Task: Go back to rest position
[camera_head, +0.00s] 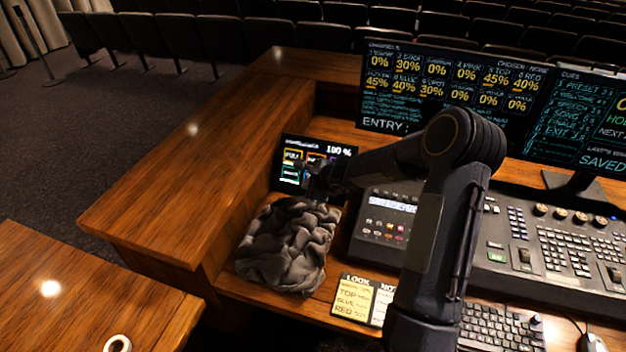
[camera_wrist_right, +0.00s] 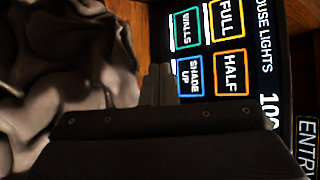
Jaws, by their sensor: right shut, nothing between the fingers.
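My right arm comes in from the bottom centre of the head view and bends left. Its gripper (camera_head: 322,182) is in front of the small house lights touchscreen (camera_head: 290,160), above a crumpled grey cloth (camera_head: 285,250). In the right wrist view the gripper fingers (camera_wrist_right: 158,85) are together with nothing between them. The touchscreen (camera_wrist_right: 225,50) fills the upper right there, with FULL, HALF, WALLS and SHADE UP buttons, and the cloth (camera_wrist_right: 60,70) is at the left. I cannot tell whether the fingers touch the screen. My left gripper is not in view.
A wide monitor (camera_head: 450,90) stands behind my right arm. A mixing console (camera_head: 560,250), a smaller control panel (camera_head: 375,225), a notepad (camera_head: 352,300), a keyboard (camera_head: 505,330) and a mouse (camera_head: 592,342) crowd the desk. The wooden counter (camera_head: 190,170) at left is clear.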

